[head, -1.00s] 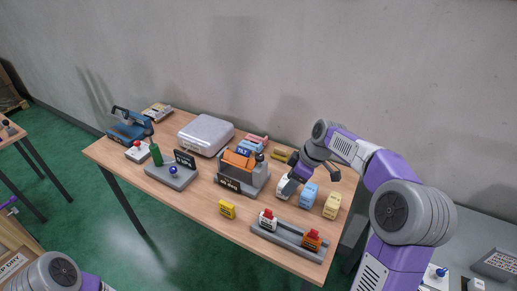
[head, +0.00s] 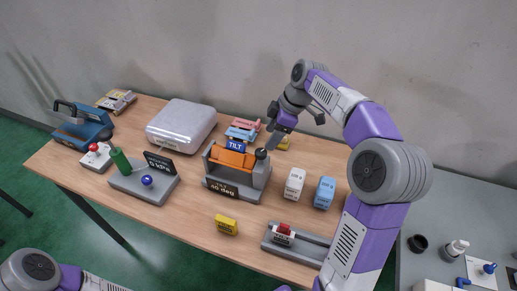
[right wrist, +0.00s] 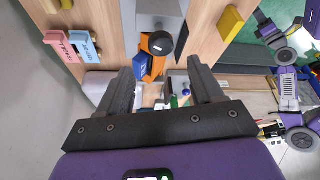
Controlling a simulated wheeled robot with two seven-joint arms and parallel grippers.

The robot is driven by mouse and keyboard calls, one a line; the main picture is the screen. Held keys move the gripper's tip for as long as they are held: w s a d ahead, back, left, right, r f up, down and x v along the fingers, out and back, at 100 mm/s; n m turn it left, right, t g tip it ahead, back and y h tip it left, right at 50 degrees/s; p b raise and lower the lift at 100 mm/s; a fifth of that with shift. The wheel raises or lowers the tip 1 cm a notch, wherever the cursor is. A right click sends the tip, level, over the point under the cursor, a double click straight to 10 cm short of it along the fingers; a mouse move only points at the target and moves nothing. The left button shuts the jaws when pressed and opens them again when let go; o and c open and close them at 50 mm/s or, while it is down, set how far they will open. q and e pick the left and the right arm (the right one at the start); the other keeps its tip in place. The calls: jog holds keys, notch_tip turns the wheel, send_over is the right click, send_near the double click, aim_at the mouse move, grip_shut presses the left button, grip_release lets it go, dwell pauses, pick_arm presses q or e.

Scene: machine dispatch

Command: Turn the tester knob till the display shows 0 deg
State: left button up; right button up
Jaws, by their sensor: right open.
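The tilt tester (head: 254,181) is a grey stand with an orange cradle (head: 232,159) and a blue TILT sign (head: 236,147). Its front display (head: 222,190) seems to read 40 deg, though the digits are small. Its black knob (head: 261,154) is at the right end; the right wrist view shows its round face (right wrist: 160,43) ahead, between the finger lines. My right gripper (head: 270,140) is open and empty, just above and behind the knob, with a gap visible in the wrist view (right wrist: 160,88). My left arm shows at the bottom left; its gripper is out of view.
A white block (head: 294,184) and a blue block (head: 325,192) stand right of the tester. A yellow block (head: 227,225) lies in front. Pink and blue pieces (head: 241,132) lie behind the tester.

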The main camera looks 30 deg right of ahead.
aim_at(261, 151)
jog(key=shift+b+x, duration=0.6)
jog(key=shift+x, duration=3)
jog(key=shift+s, duration=0.15)
jog(key=c, duration=1)
jog(key=shift+c, duration=0.2)
